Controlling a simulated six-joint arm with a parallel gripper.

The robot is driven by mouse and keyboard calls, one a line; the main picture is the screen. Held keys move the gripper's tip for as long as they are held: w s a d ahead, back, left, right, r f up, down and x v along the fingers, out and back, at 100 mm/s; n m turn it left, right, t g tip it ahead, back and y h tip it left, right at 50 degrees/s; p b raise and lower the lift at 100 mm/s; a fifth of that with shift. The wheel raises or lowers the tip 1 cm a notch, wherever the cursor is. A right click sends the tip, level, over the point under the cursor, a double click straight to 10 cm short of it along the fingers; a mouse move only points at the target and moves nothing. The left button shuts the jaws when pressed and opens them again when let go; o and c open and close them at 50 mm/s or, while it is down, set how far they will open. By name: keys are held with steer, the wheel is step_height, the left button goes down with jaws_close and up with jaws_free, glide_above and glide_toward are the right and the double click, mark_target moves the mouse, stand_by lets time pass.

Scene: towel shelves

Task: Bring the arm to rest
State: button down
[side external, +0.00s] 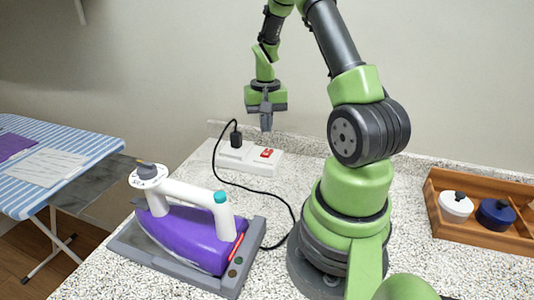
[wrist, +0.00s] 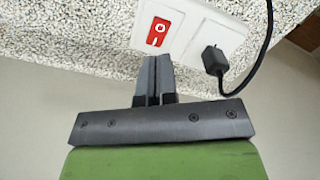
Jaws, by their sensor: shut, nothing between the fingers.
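My gripper (side external: 266,122) hangs in the air, fingers down, above the far part of the speckled counter. In the wrist view my gripper (wrist: 154,62) shows its two dark fingers together with nothing between them. Beyond them is a white power strip (wrist: 190,30) with a red switch (wrist: 158,31) and a black plug. In the side view the power strip (side external: 247,157) lies at the back of the counter, below the gripper and apart from it.
A purple and white iron (side external: 195,236) sits on a grey base at the front left. A black cord (side external: 262,192) runs from the plug across the counter. A wooden box (side external: 470,233) with lidded pots stands at right. A striped ironing board (side external: 75,150) is at left.

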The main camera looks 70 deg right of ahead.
steer(key=w+a+r+n+t, duration=0.3)
steer(key=a+r, duration=0.9)
steer(key=r, duration=0.1)
steer(key=s+a+r+n+t+y, duration=0.1)
steer(key=s+a+r+n+t, duration=0.1)
steer(key=s+a, duration=0.3)
steer(key=s+a+r+n+t+y, duration=0.1)
steer(key=s+a+r+n+t, duration=0.1)
steer(key=a, duration=0.7)
steer(key=s+r+n, duration=0.1)
steer(key=s+r, duration=0.1)
steer(key=s, duration=0.1)
steer(key=shift+a+r, duration=0.15)
steer(key=shift+r, duration=0.25)
